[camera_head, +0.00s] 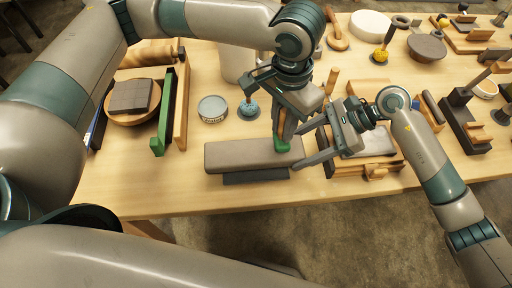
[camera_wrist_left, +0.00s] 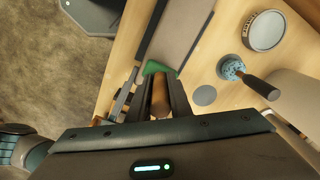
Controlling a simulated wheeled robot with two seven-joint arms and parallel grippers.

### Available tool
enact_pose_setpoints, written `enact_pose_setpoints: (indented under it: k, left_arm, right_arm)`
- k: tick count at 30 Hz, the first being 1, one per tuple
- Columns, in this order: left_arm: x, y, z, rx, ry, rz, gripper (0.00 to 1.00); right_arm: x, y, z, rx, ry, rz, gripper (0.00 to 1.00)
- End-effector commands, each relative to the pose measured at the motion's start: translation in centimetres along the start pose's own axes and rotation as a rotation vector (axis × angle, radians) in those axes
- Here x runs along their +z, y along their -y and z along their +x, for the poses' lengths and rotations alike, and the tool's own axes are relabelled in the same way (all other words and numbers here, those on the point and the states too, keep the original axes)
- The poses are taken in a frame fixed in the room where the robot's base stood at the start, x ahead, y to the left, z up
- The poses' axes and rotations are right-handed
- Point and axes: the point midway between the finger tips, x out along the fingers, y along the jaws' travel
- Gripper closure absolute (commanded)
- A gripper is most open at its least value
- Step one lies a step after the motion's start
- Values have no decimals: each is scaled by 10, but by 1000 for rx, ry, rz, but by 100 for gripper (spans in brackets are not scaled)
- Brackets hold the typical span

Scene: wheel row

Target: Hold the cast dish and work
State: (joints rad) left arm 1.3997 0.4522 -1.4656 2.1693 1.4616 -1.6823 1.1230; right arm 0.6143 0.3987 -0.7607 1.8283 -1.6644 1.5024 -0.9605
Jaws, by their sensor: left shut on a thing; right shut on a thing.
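A long grey piece (camera_head: 235,154), which may be the cast dish, lies on a dark base (camera_head: 256,177) near the table's front edge. It also shows in the left wrist view (camera_wrist_left: 182,28). My left gripper (camera_head: 283,128) is shut on the wooden handle (camera_wrist_left: 160,100) of a tool with a green end (camera_head: 282,145). The green end is at the right end of the grey piece; whether it touches is unclear. My right gripper (camera_head: 299,150) is around the right end of the grey piece and shut on it, its far finger partly hidden.
A round tin (camera_head: 212,109) and a blue-headed tool (camera_head: 249,108) stand behind the grey piece. A round wooden board with a dark block (camera_head: 132,97) is at left, beside a green bar (camera_head: 163,112). Wooden trays (camera_head: 373,155) crowd the right. Table front left is clear.

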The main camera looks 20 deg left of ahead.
Motion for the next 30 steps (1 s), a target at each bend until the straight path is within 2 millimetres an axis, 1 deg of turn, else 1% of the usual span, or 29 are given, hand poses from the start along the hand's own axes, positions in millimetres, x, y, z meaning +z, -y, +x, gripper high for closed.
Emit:
enact_pose_setpoints:
  k: [12,15,25,26,27,28,29,30]
  left_arm:
    - [-1,0,-38,-1,-4,-1,100]
    - [0,0,-45,-1,-2,0,100]
    - [0,0,-48,0,-1,0,100]
    - [0,0,-48,0,-1,0,100]
    - [0,0,-48,0,-1,0,100]
    - [0,0,-48,0,-1,0,100]
    - [0,0,-48,0,-1,0,100]
    - [0,0,-48,0,-1,0,100]
  right_arm:
    - [1,0,-1,-2,1,-1,80]
    - [1,0,0,-2,1,0,80]
    - [1,0,-1,-2,1,-1,80]
    - [1,0,-1,-2,1,-1,46]
    - [1,0,-1,-2,1,-1,56]
    - [1,0,-1,-2,1,-1,63]
    - [1,0,-1,-2,1,-1,66]
    - [1,0,-1,-2,1,0,66]
